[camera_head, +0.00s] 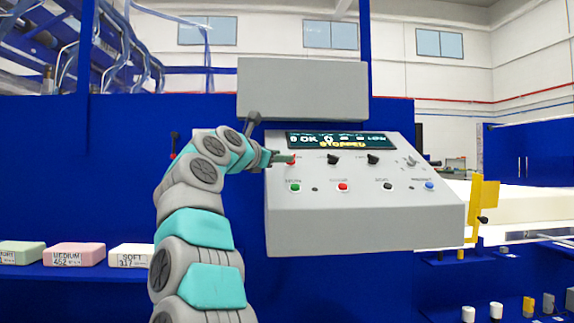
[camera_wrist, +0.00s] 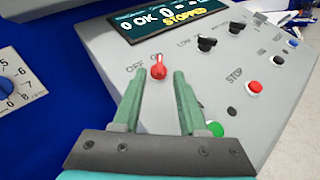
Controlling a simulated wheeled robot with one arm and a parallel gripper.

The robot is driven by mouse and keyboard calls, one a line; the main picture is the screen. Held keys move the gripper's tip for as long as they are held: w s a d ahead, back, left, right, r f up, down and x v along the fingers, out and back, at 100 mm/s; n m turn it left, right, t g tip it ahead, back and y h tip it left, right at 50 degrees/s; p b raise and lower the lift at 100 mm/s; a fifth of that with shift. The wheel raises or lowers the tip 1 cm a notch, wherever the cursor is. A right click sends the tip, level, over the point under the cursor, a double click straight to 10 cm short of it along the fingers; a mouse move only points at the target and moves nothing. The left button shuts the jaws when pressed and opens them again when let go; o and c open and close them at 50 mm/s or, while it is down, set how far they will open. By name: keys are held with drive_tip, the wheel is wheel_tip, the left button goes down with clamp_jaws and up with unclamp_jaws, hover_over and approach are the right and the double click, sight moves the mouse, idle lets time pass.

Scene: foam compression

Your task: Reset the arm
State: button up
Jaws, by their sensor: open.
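My arm reaches up from the bottom of the head view to the grey control panel (camera_head: 360,228). My gripper (camera_head: 285,157) is at the panel's upper left, by the red switch. In the wrist view my gripper (camera_wrist: 158,80) is open, its two green fingers apart with nothing between them. The red switch (camera_wrist: 158,68) stands just beyond the fingertips, beside the OFF lettering. I cannot tell whether a finger touches it. The display (camera_head: 338,141) reads STOPPED.
Black knobs (camera_head: 333,159) and green (camera_head: 295,187), red (camera_head: 343,187) and blue (camera_head: 429,185) buttons sit on the panel. A grey box (camera_head: 302,90) is above it. Labelled foam blocks (camera_head: 75,256) lie on a shelf at left. A yellow bracket (camera_head: 482,208) stands at right.

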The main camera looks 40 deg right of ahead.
drive_tip(key=shift+s+a, duration=0.25)
drive_tip(key=shift+a, duration=0.4)
